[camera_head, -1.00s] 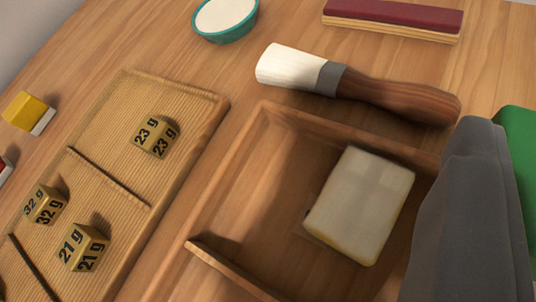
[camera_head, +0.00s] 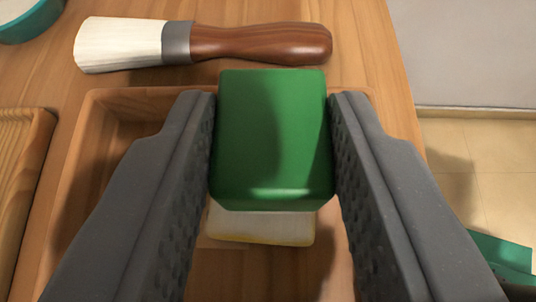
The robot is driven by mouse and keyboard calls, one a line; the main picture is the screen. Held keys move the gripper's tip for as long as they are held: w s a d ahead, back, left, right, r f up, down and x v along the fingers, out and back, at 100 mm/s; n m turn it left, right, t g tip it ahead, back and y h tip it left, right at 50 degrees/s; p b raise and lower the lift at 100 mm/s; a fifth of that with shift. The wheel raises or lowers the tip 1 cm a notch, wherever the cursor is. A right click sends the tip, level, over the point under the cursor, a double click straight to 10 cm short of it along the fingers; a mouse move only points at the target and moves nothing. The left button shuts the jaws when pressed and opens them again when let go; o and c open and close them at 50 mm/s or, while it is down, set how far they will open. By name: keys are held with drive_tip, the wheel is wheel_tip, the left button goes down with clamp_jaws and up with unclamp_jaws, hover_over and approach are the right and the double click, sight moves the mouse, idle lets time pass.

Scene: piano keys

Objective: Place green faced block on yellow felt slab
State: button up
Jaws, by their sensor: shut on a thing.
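The green faced block (camera_head: 272,135) is between the two dark grey fingers of my gripper (camera_head: 272,130), which is shut on it. The block is in the middle of the view, in front of the far part of the wooden tray. The felt slab (camera_head: 262,227) lies in the tray just below the block in the picture. Its top is pale and a yellow edge shows at the bottom. The block hides its far part. I cannot tell whether the block touches the slab.
The wooden tray (camera_head: 88,135) surrounds the slab, with low walls. A brush (camera_head: 250,42) with white bristles lies beyond it. A ribbed wooden board (camera_head: 22,165) is at the left, and part of a teal bowl (camera_head: 30,25) is at top left. The table ends at the right, above a tiled floor.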

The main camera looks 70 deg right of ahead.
drive_tip(key=o, duration=1)
drive_tip(key=shift+c, duration=0.2)
drive_tip(key=shift+a, duration=0.1)
drive_tip(key=p+v, duration=0.2)
drive_tip(key=v, duration=1)
drive_tip(key=shift+r, duration=0.2)
drive_tip(key=d+r+n+t+y, duration=0.3)
drive_tip(key=r+n+y, duration=0.1)
drive_tip(key=r, duration=0.7)
drive_tip(key=d+r+n+t+y, duration=0.2)
drive_tip(key=d+r+n+y, duration=0.15)
drive_tip(key=r, duration=0.75)
drive_tip(key=s+d+r+n+t+y, duration=0.1)
drive_tip(key=s+r, duration=0.4)
drive_tip(key=r, duration=0.5)
drive_tip(key=s+d+r+n+t+y, duration=0.1)
drive_tip(key=s+r+n+t+y, duration=0.2)
drive_tip(key=r, duration=0.7)
drive_tip(key=s+n+t, duration=0.2)
drive_tip(key=n, duration=0.1)
drive_tip(key=shift+s+d+r+t, duration=0.25)
drive_tip(key=shift+d+t, duration=0.05)
